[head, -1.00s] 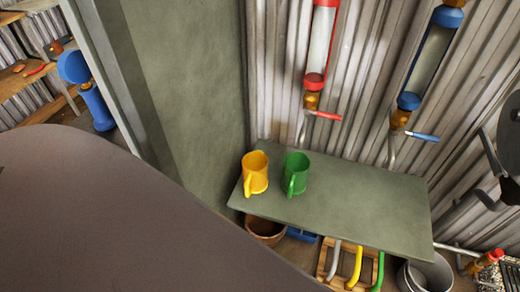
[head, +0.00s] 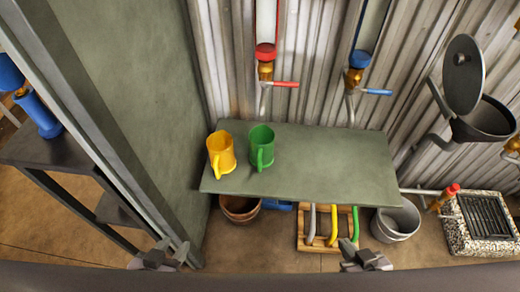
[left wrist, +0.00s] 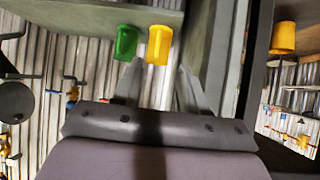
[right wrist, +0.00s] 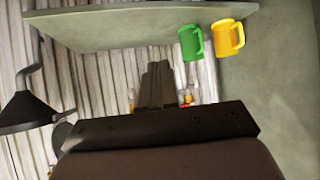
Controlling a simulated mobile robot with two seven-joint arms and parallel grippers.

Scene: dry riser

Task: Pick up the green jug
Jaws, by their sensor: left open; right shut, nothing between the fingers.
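The green jug (head: 261,148) stands upright on the left part of a grey-green shelf (head: 320,165), just right of a yellow jug (head: 221,152). Its handle faces the front. The green jug also shows in the left wrist view (left wrist: 126,42) and the right wrist view (right wrist: 190,43). My left gripper (head: 160,252) is open and empty, in front of and below the shelf. My right gripper (head: 365,257) is shut and empty, in front of the shelf's right part. Both are apart from the jugs.
A grey wall (head: 120,90) borders the shelf on the left. Red (head: 266,52) and blue (head: 358,60) valved tubes hang above it. Below are a brown pot (head: 240,209), a wooden rack (head: 312,240) and a grey bucket (head: 398,222). A black lidded pan (head: 485,120) is at right.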

